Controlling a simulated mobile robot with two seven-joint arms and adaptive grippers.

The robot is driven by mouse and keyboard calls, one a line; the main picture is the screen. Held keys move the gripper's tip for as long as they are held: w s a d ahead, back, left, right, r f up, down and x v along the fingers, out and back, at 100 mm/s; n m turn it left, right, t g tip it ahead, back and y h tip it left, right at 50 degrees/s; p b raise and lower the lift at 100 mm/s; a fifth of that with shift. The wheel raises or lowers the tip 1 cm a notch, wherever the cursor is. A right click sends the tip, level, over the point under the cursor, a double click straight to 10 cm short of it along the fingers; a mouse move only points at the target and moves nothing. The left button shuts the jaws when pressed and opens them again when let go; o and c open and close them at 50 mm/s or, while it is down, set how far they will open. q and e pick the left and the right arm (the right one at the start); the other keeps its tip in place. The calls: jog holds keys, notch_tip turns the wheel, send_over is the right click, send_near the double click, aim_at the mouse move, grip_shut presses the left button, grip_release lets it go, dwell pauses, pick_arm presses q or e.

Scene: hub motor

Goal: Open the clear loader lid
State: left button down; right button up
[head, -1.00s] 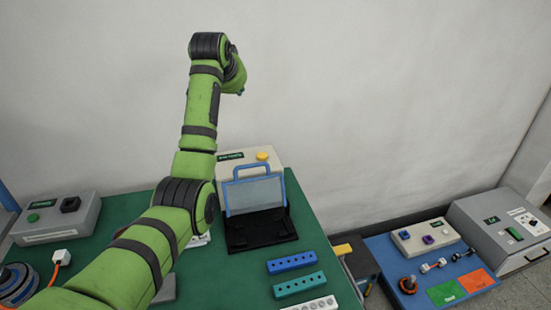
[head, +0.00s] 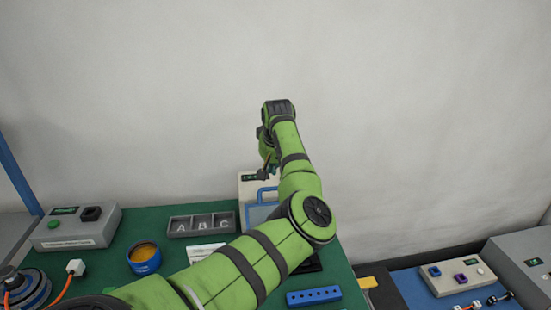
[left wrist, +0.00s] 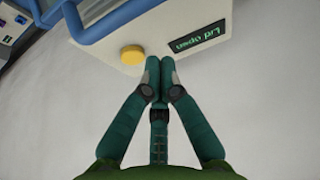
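The clear loader lid (head: 258,214) has a blue frame and handle. It stands raised in front of a cream box (head: 248,184), and my left arm hides most of it and its black base. In the left wrist view the cream box (left wrist: 185,22) shows a yellow button (left wrist: 132,55) and a small display reading "Lid Open" (left wrist: 198,38). Blue lid frame (left wrist: 75,22) shows at upper left. My left gripper (head: 265,172) is over the box in the head view. In the left wrist view its fingertips (left wrist: 160,75) are together, with nothing visible between them. My right gripper is out of view.
On the green table (head: 185,218) are a grey control box (head: 75,228), a tray marked A, B, C (head: 201,224), a blue cup (head: 144,257) and a blue block with holes (head: 313,296). A blue table (head: 410,297) stands at right. A wall rises behind.

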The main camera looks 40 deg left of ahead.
pick_arm(q)
jog(key=p+x, duration=0.1)
jog(key=x, duration=0.3)
jog(key=shift+w+a+f, duration=0.1)
jog(key=shift+s+d+p, duration=0.25)
jog(key=shift+d+p, duration=0.1)
jog(key=shift+d, duration=0.05)
jog(key=shift+s+d+r+p, duration=0.4)
jog(key=shift+s+d+p, duration=0.2)
jog(key=shift+d, duration=0.25)
jog(key=shift+s+d, duration=0.25)
jog(key=shift+s, duration=0.1)
